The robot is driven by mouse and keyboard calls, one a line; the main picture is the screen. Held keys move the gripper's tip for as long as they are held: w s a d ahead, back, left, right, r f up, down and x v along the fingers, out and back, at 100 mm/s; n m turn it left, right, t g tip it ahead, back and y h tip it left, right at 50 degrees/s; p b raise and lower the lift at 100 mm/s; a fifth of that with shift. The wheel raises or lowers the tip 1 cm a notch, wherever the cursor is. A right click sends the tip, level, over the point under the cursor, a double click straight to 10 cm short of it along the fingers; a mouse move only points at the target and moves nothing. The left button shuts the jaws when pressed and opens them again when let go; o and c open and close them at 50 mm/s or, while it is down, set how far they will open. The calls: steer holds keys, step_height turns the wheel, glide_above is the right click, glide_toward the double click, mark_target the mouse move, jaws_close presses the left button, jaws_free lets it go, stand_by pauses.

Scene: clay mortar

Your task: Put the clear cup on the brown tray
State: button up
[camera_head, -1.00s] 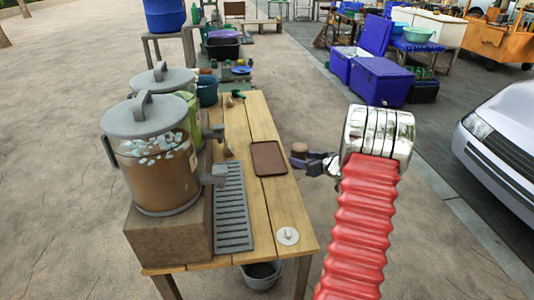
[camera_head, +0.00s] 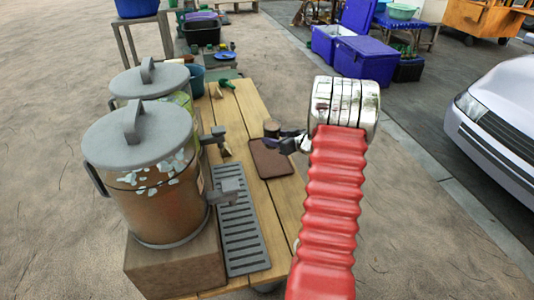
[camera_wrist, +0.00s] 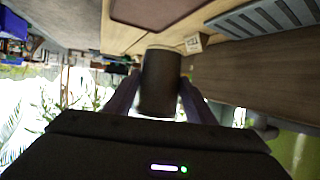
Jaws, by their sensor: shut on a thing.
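The cup (camera_head: 271,125), filled with something brown, is upright in my gripper (camera_head: 282,136). In the wrist view the cup (camera_wrist: 160,72) looks dark and sits between the two fingers (camera_wrist: 160,95), which are shut on it. The brown tray (camera_head: 271,163) lies flat on the wooden table, and my gripper and the cup appear at its far edge in the head view. The tray (camera_wrist: 148,10) also shows at the top of the wrist view. The cup's height above the table cannot be told exactly.
Two large lidded drink jars (camera_head: 150,185) with taps stand along the table's left side. A grey slotted drip grate (camera_head: 240,225) lies beside them. The tray's surface looks empty. Blue coolers (camera_head: 364,58) and a car (camera_head: 500,130) stand well to the right.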

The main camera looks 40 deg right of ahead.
steer(key=shift+s+d, duration=0.15)
steer(key=shift+d, duration=0.1)
steer(key=shift+f, duration=3.05)
steer(key=shift+s+f, duration=0.1)
steer(key=shift+f, duration=1.8)
steer(key=shift+f, duration=0.1)
steer(key=o, duration=1.4)
steer(key=shift+o, duration=0.2)
